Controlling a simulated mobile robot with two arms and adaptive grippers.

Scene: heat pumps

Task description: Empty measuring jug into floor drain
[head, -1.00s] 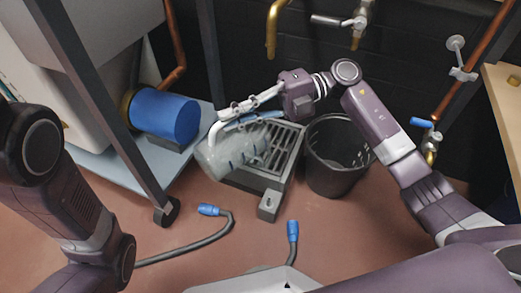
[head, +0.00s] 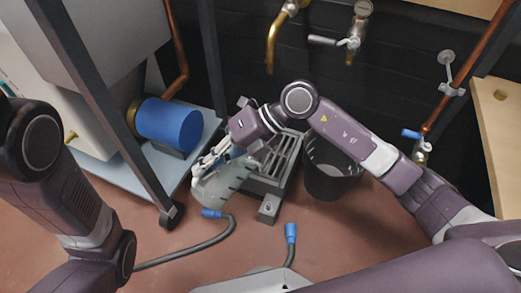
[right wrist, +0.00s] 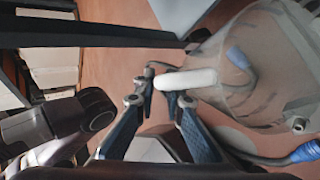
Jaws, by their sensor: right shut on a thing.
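The clear measuring jug (head: 217,188) with dark blue marks hangs in my right gripper (head: 212,163), just left of the drain. In the right wrist view the fingers (right wrist: 160,92) close around the white handle (right wrist: 187,80), and the see-through body (right wrist: 250,75) lies to the right. The jug leans in the head view; I cannot tell whether liquid is in it. The floor drain (head: 265,187) is a grey box with a slatted grate, partly hidden by my right arm and the jug. My left arm shows at the left, its gripper out of view.
A black bin (head: 333,180) stands right of the drain. A blue cylinder (head: 170,125) sits on a pale platform behind a dark frame leg with a caster (head: 172,213). A grey hose (head: 190,253) with a blue end lies on the floor near the jug. Brass taps hang on the back wall.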

